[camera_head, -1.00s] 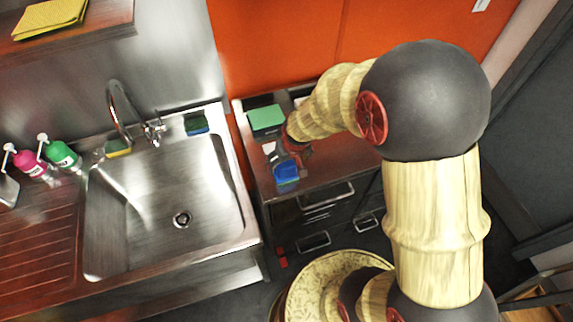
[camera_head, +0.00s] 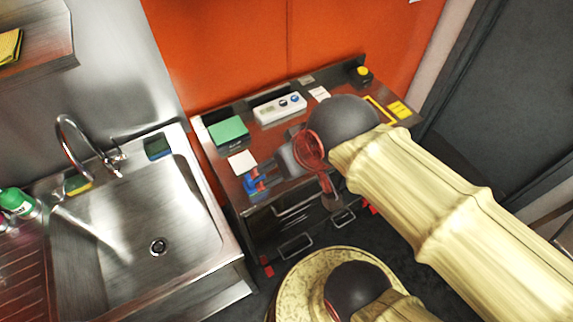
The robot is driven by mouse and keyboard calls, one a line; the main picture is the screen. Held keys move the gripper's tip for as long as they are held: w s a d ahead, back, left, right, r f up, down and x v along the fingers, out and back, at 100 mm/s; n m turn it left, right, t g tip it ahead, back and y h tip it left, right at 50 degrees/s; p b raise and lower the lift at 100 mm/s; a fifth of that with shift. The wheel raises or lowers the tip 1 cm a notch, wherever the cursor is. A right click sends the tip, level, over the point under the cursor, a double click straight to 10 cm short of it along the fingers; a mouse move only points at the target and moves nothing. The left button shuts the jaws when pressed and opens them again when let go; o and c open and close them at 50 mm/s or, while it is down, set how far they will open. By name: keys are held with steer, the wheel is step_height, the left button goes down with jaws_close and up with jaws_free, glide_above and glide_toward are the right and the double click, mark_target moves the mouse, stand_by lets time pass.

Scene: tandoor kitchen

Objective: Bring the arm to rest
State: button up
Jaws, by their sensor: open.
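On the cabinet top are a green-topped box (camera_head: 228,131), a white card (camera_head: 242,162), a white device with dark knobs (camera_head: 279,107), a yellow-buttoned box (camera_head: 362,76) and a yellow card (camera_head: 400,109). A steel sink (camera_head: 140,215) stands left. An orange wall (camera_head: 250,45) is behind.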

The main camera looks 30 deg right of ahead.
steer(key=shift+s, duration=0.1)
step_height(320, 180, down, 9)
steer(key=b, duration=0.8)
steer(key=shift+b, duration=0.4)
steer(key=shift+r, duration=0.1)
